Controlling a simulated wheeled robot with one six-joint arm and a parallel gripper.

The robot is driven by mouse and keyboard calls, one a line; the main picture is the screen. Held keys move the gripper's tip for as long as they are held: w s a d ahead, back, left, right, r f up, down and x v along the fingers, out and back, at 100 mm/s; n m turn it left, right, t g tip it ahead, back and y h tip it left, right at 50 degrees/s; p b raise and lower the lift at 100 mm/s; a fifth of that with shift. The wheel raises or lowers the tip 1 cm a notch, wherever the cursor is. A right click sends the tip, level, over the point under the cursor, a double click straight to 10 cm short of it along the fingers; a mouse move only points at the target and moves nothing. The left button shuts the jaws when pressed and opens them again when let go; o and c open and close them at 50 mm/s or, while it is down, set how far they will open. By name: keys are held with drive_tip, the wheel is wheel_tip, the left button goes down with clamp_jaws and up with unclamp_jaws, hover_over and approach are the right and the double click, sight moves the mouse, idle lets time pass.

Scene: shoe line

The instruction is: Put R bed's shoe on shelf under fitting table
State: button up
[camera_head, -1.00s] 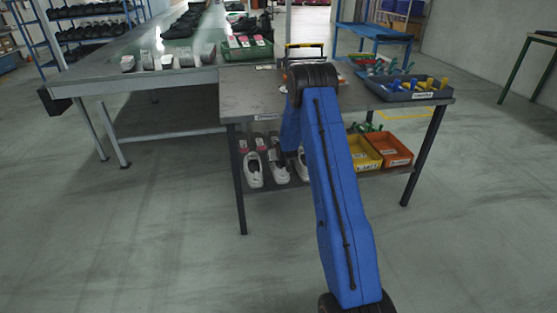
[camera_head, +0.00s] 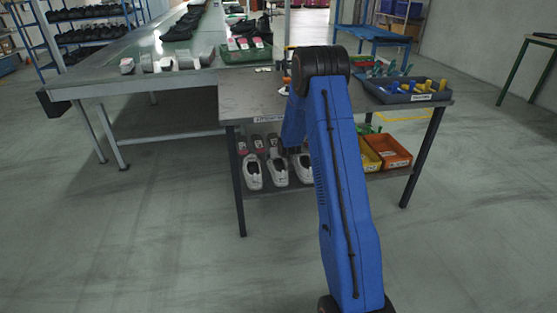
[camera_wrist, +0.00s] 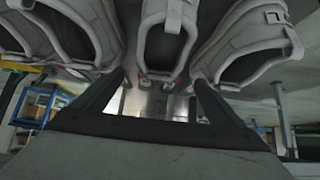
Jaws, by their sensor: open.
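The fitting table (camera_head: 250,98) is a grey-topped table with a low shelf (camera_head: 330,180) under it. Three white-grey shoes (camera_head: 252,172) stand in a row at the left of that shelf, toes toward me. My gripper is hidden behind my blue arm in the head view. In the wrist view, which looks upside down, my gripper (camera_wrist: 160,80) is open, its dark fingers spread. A grey shoe (camera_wrist: 167,35) lies beyond the gap between the fingers, with a shoe on either side. Contact cannot be told. The table's beds are hidden by my arm.
Pink-and-dark items (camera_head: 257,143) stand behind the shoes on the shelf. A yellow bin (camera_head: 369,156) and an orange bin (camera_head: 387,151) fill its right side. A grey tray of tools (camera_head: 408,90) sits on the tabletop. A conveyor (camera_head: 110,80) runs at left. The front floor is clear.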

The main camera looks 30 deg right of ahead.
drive_tip(key=s+a+r+g, duration=0.1)
drive_tip(key=s+a+r, duration=0.4)
drive_tip(key=s+r, duration=0.35)
drive_tip(key=s+a+r+n+y, duration=0.1)
drive_tip(key=s+a+r, duration=0.4)
drive_tip(key=s+r, duration=0.3)
drive_tip(key=s+a+r+g, duration=0.1)
drive_tip(key=s+a+r, duration=0.5)
drive_tip(key=r, duration=0.4)
drive_tip(key=s+a+r, duration=0.1)
drive_tip(key=s+a, duration=0.2)
drive_tip(key=s, duration=0.9)
drive_tip(key=s+a+r+n+g+y, duration=0.1)
drive_tip(key=s+a+r, duration=0.1)
drive_tip(key=s, duration=1.1)
drive_tip(key=s+a+r+n, duration=0.1)
drive_tip(key=s+a, duration=0.3)
drive_tip(key=s, duration=0.9)
drive_tip(key=shift+r+g, duration=0.4)
drive_tip(key=shift+r, duration=0.2)
drive_tip(key=shift+a, duration=0.1)
